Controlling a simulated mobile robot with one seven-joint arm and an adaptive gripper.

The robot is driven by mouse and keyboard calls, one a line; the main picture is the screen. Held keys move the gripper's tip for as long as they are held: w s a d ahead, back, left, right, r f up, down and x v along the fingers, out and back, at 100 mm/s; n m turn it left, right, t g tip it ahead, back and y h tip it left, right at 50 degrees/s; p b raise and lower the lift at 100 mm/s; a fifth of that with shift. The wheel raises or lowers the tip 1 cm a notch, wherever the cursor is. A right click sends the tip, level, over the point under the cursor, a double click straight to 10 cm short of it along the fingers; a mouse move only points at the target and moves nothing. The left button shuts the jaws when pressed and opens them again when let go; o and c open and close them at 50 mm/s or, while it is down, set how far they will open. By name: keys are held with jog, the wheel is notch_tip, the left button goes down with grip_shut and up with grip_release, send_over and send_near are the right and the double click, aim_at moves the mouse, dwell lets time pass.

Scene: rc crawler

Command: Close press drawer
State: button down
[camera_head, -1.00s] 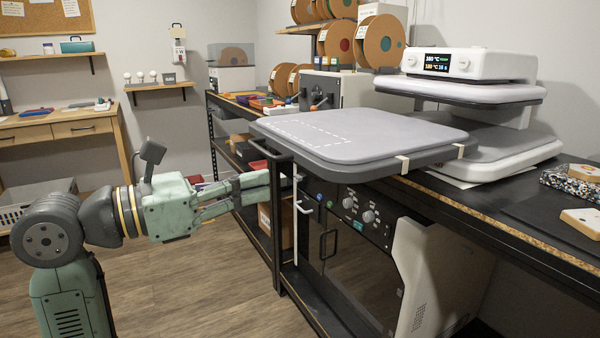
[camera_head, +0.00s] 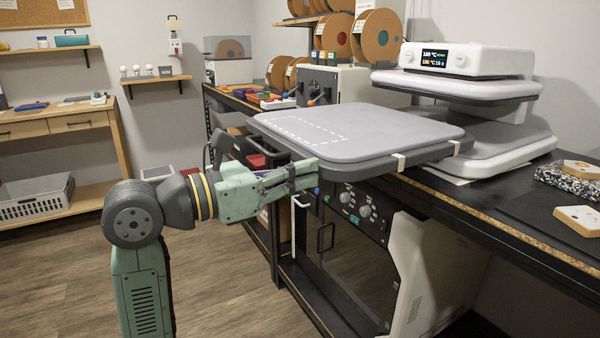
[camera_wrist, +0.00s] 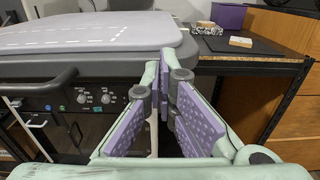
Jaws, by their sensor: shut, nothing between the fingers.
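The press drawer (camera_head: 360,135) is a grey padded plate on a dark grey tray, pulled out from the white heat press (camera_head: 470,65) and jutting past the bench front. It also fills the upper left of the wrist view (camera_wrist: 90,38). A dark bar handle (camera_wrist: 42,88) projects from its front edge in the wrist view. My gripper (camera_head: 312,168) is shut and empty, with its tips at the drawer's front edge, right of the handle in the wrist view (camera_wrist: 167,78). I cannot tell whether the tips touch the edge.
Below the drawer are a control panel with knobs (camera_head: 355,203) and a white-sided cabinet. A speckled block (camera_head: 568,177) and a pale block (camera_head: 580,219) lie on the bench at right. Spools (camera_head: 378,38) stand behind. The wooden floor at left is clear.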

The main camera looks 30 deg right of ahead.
aim_at(395, 151)
jog(key=d+p, duration=0.1)
jog(key=d, duration=1)
jog(key=d+p, duration=0.1)
jog(key=d, duration=1.1)
jog(key=w+d+p, duration=0.1)
jog(key=d, duration=1)
jog(key=shift+w+d, duration=0.1)
jog(key=shift+d, duration=0.15)
jog(key=shift+r, duration=0.1)
jog(key=shift+w, duration=0.1)
jog(key=shift+a, duration=0.15)
jog(key=shift+a, duration=0.2)
jog(key=a, duration=0.4)
jog(key=a+b, duration=0.1)
jog(key=a, duration=0.4)
jog(key=a+b, duration=0.1)
jog(key=a, duration=0.3)
jog(key=shift+s+a, duration=0.25)
jog(key=shift+s, duration=0.1)
